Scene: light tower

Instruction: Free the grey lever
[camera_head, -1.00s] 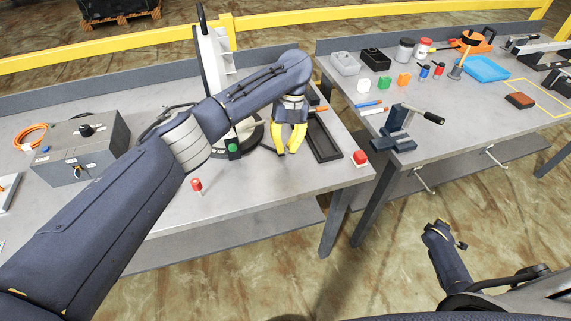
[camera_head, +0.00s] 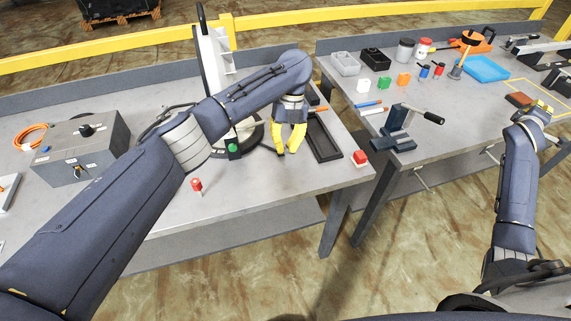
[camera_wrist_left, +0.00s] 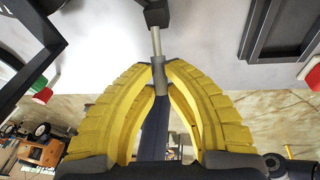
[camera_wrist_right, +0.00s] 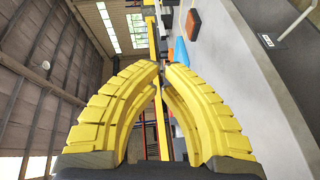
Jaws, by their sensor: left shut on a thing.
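My left gripper (camera_head: 287,151) is low over the near table, beside a black tray. In the left wrist view its yellow fingertips (camera_wrist_left: 159,68) are closed around the grey lever (camera_wrist_left: 156,42), whose silver rod runs up to a dark block. In the head view the lever is hard to make out behind the fingers. My right gripper (camera_head: 540,108) is at the front edge of the right table, close to a brown block. In the right wrist view its fingertips (camera_wrist_right: 162,66) meet with nothing visible between them.
The black tray (camera_head: 325,138) and a red button block (camera_head: 360,158) lie right of my left gripper. A red-topped peg (camera_head: 197,185) stands nearer the front. A grey control box (camera_head: 82,150) is at left. The brown block (camera_head: 519,99) sits on the right table.

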